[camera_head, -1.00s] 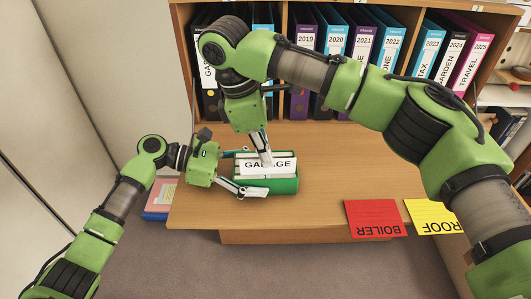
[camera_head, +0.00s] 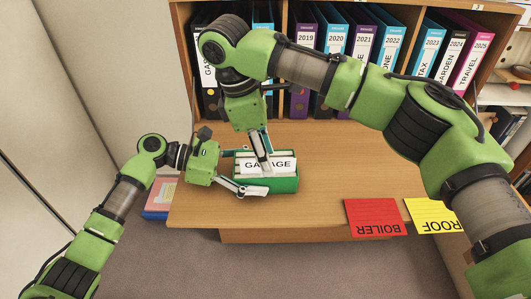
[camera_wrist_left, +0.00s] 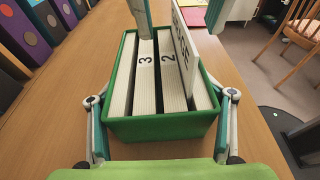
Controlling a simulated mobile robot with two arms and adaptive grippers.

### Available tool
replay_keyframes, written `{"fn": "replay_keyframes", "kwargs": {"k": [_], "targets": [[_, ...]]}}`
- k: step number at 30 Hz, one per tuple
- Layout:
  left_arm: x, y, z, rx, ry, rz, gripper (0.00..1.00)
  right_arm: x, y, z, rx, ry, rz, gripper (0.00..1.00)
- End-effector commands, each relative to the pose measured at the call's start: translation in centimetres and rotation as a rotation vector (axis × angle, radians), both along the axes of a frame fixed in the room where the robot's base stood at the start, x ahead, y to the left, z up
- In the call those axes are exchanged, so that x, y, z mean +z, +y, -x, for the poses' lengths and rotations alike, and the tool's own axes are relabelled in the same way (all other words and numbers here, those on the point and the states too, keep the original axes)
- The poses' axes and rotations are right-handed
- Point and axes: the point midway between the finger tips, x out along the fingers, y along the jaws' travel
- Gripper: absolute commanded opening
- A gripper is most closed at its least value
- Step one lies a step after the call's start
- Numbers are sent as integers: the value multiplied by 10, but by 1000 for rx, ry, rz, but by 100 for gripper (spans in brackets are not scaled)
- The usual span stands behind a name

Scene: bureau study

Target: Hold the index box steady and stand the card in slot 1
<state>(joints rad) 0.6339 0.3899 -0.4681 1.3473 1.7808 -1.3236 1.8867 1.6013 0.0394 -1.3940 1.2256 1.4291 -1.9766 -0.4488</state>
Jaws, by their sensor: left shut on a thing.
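The green index box (camera_wrist_left: 160,128) sits on the desk, with white dividers numbered 3 (camera_wrist_left: 145,62) and 2 (camera_wrist_left: 170,58) inside. My left gripper (camera_head: 238,180) is shut on the box, a finger along each side in the left wrist view. The white GARAGE card (camera_head: 282,164) stands in the box, rising above its rim. In the left wrist view the card (camera_wrist_left: 184,48) is on the right of the 2 divider; no number 1 shows. My right gripper (camera_head: 263,158) points down over the box.
A red BOILER card (camera_head: 376,217) and a yellow ROOF card (camera_head: 432,214) lie at the desk's front right. Binders (camera_head: 335,60) fill the shelf behind. The desk (camera_head: 335,165) right of the box is clear.

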Motion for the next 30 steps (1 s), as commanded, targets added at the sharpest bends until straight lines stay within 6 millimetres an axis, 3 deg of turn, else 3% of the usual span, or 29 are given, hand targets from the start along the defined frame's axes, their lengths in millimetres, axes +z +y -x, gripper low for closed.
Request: {"fn": "replay_keyframes", "kwargs": {"k": [10, 30], "targets": [[-2, -1, 1, -3, 2, -2, 59, 3, 1, 0, 0, -1, 0, 37], [-1, -1, 1, -3, 2, -2, 59, 42, 11, 0, 0, -1, 0, 37]]}}
